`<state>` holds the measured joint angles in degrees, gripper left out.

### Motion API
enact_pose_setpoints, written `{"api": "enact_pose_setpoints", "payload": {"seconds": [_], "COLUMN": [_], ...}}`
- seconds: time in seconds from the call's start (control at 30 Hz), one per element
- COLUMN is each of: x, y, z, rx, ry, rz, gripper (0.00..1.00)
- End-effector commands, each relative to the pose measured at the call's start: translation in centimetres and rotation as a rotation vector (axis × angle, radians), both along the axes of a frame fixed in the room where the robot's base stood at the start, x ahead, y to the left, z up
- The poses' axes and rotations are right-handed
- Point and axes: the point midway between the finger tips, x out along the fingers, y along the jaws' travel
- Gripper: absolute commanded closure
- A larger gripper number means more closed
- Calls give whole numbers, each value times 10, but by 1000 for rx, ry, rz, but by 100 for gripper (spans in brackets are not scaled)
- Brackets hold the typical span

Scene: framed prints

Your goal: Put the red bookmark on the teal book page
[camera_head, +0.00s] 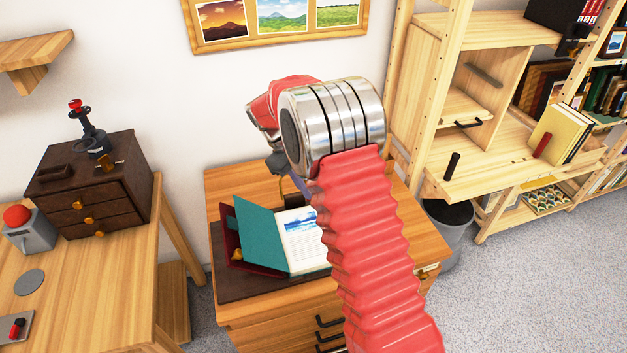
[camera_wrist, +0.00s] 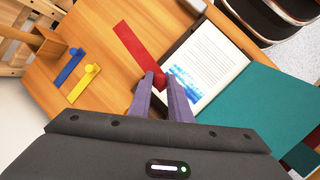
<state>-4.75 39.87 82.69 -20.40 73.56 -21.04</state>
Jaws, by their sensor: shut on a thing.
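The red bookmark (camera_wrist: 136,46) is a flat strip with a round red knob at its near end. My gripper (camera_wrist: 160,84) is shut on that knob in the wrist view. The strip points away from the fingers, beside the book's printed page; I cannot tell its height above the wood. The open book shows a teal page (camera_wrist: 262,102) and a white printed page (camera_wrist: 208,62), to the right of the fingers. In the head view the teal page (camera_head: 262,236) stands tilted on the left of the white page (camera_head: 303,243). My arm hides the bookmark there.
A blue bookmark (camera_wrist: 69,67) and a yellow bookmark (camera_wrist: 83,84) lie on the wooden cabinet top (camera_wrist: 100,50), left of the fingers. A desk with a dark drawer box (camera_head: 90,185) stands left; wooden shelves (camera_head: 470,110) stand right. A grey bin (camera_head: 447,230) is beside the cabinet.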

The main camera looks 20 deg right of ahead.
Motion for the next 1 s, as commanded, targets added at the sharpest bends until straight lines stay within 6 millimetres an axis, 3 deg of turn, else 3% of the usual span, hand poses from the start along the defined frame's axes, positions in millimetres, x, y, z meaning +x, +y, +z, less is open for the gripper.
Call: {"api": "enact_pose_setpoints", "payload": {"seconds": [0.2, 0.4, 1.0], "x": [-25, -39, -42], "y": [20, 32, 31], "z": [17, 26, 28], "rx": [1, 0, 0], "ry": [-1, -1, -2], "rz": [-343, -534, -570], "gripper": [100, 100, 100]}}
